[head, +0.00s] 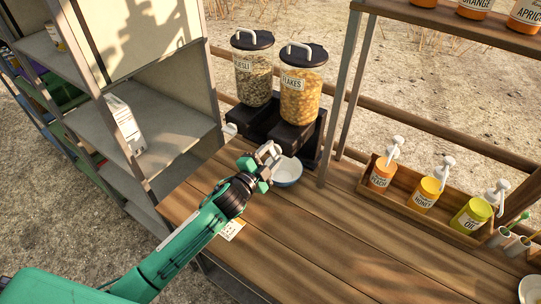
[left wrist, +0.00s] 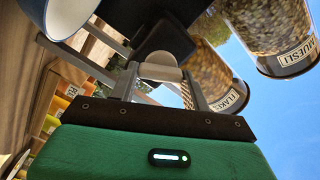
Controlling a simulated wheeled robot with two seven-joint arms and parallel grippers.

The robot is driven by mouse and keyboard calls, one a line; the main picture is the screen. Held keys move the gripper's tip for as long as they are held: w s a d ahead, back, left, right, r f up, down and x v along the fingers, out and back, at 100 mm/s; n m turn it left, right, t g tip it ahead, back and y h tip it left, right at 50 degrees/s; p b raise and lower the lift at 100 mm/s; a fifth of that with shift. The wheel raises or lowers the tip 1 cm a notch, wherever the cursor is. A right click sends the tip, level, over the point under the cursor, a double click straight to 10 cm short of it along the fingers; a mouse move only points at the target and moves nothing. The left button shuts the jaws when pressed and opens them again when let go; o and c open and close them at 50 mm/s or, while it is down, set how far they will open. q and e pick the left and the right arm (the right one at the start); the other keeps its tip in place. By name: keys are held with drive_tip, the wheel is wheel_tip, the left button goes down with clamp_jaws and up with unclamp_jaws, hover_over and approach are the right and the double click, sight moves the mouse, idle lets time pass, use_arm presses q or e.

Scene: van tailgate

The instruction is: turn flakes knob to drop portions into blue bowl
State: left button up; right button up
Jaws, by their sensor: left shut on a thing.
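The flakes dispenser (head: 300,98) is a clear jar of golden flakes with a dark lid, standing on a dark base beside the muesli dispenser. My left gripper (head: 268,154) is at the front of that base, shut on the pale flakes knob (left wrist: 160,70), which sits between the fingers in the left wrist view. In the head view the gripper mostly hides this knob. The blue bowl (head: 289,175) stands on the table just right of the gripper, below the flakes outlet. The bowl also shows in the left wrist view (left wrist: 60,28); its contents cannot be made out.
The muesli dispenser (head: 255,80) stands left of the flakes, with its own pale knob (head: 230,130). A wooden rack (head: 425,208) of pump bottles is at the right, and a metal shelf (head: 165,125) is at the left. The table (head: 310,245) is mostly clear in front.

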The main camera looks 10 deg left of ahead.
use_arm(q)
drive_tip(key=m, duration=0.5)
drive_tip(key=shift+f+m, duration=0.15)
drive_tip(key=shift+m, duration=0.25)
idle(0.4)
drive_tip(key=o, duration=1)
drive_tip(key=shift+c, duration=0.2)
drive_tip(key=b+v, duration=0.4)
drive_tip(key=v, duration=0.9)
drive_tip(key=shift+s, duration=0.4)
